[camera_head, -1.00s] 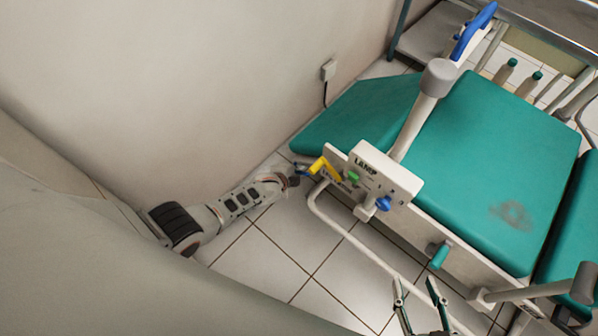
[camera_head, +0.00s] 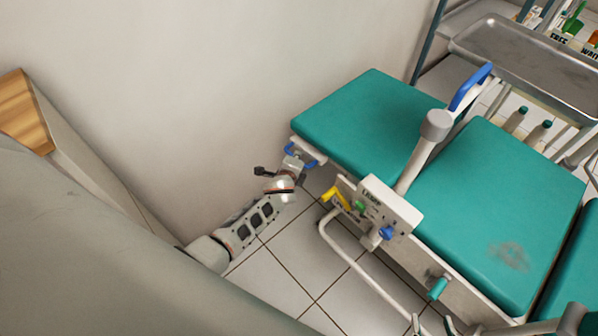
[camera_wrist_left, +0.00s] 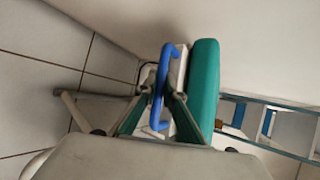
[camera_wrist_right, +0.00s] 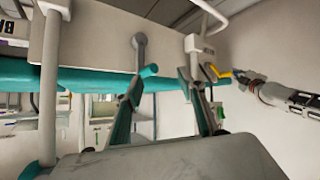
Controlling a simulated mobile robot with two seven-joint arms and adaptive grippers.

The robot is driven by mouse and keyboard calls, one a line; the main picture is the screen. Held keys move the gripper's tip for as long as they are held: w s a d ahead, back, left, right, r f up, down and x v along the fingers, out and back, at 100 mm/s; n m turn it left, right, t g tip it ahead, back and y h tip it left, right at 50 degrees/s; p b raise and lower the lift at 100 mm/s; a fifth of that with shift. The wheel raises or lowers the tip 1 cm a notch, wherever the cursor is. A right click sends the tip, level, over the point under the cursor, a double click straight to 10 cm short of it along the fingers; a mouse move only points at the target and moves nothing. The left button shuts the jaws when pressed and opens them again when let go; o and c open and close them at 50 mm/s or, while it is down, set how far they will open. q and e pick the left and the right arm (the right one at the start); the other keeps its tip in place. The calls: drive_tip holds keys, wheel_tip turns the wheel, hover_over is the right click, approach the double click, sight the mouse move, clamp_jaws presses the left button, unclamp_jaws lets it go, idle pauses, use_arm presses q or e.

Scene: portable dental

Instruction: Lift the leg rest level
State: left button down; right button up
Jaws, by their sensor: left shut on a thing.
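The leg rest (camera_head: 360,118) is the teal pad at the far left end of the chair, beside the wall. In the head view it looks about level with the teal seat (camera_head: 500,205). A blue handle (camera_head: 314,162) sits at its end; this handle also shows in the left wrist view (camera_wrist_left: 166,68), beside the teal pad edge (camera_wrist_left: 205,85). My left gripper (camera_head: 294,158) is shut on the blue handle, with its fingers on both sides of it. My right gripper (camera_head: 431,323) is open and empty at the bottom edge, beside the chair; its spread fingers show in the right wrist view (camera_wrist_right: 160,85).
A control box (camera_head: 378,205) with a yellow lever (camera_head: 336,198) and blue knob (camera_head: 386,232) is on the chair's near side. A white bent tube (camera_head: 345,258) runs below. A metal tray (camera_head: 520,62) stands behind. The wall (camera_head: 200,90) is close to my left arm.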

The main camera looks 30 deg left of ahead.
use_arm(q)
drive_tip(key=r, duration=0.3)
drive_tip(key=shift+a+r+y, duration=0.15)
drive_tip(key=shift+a+y, duration=0.1)
drive_tip(key=shift+y, duration=0.15)
drive_tip(key=shift+w+m, duration=0.1)
drive_tip(key=shift+m, duration=0.2)
use_arm(e)
drive_tip(key=shift+s+d+f, duration=0.15)
drive_tip(key=shift+s+f, duration=0.1)
drive_tip(key=shift+s, duration=0.05)
use_arm(q)
drive_tip(key=shift+w+r+t, duration=0.1)
drive_tip(key=shift+r+t, duration=0.05)
drive_tip(key=shift+t, duration=0.15)
use_arm(e)
drive_tip(key=shift+w+r, duration=0.1)
drive_tip(key=shift+w, duration=0.1)
use_arm(q)
drive_tip(key=c, duration=2.4)
unclamp_jaws()
drive_tip(key=shift+r, duration=0.15)
use_arm(e)
drive_tip(key=shift+w+r, duration=0.1)
drive_tip(key=shift+r, duration=0.05)
